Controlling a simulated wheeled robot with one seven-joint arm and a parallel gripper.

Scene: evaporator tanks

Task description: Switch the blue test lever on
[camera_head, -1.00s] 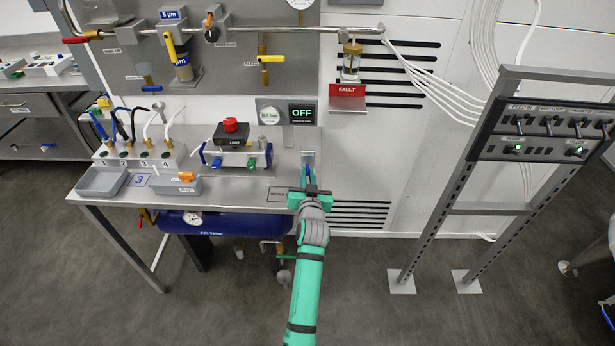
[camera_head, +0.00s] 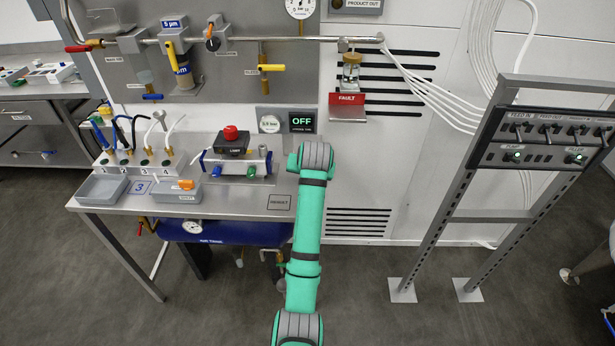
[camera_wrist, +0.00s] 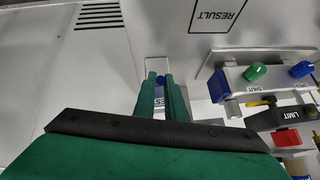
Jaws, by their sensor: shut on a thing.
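The blue test lever (camera_wrist: 160,79) shows as a small blue piece between my fingertips in the wrist view, in front of a pale upright plate (camera_wrist: 157,63). My gripper (camera_wrist: 160,88) is shut on it, with one green finger on each side. Part of a label shows between the fingers. In the head view my arm hides the lever and the gripper, so I cannot tell the lever's angle there. The display (camera_head: 302,121) on the wall beside my arm reads OFF in green.
The valve block (camera_head: 237,163) with a red-topped LIMIT box (camera_head: 232,140) stands left of my arm. Grey trays (camera_head: 103,188) lie at the bench's left. A red FAULT sign (camera_head: 347,99) hangs above right. A switch rack (camera_head: 545,135) stands at the right, with open floor before it.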

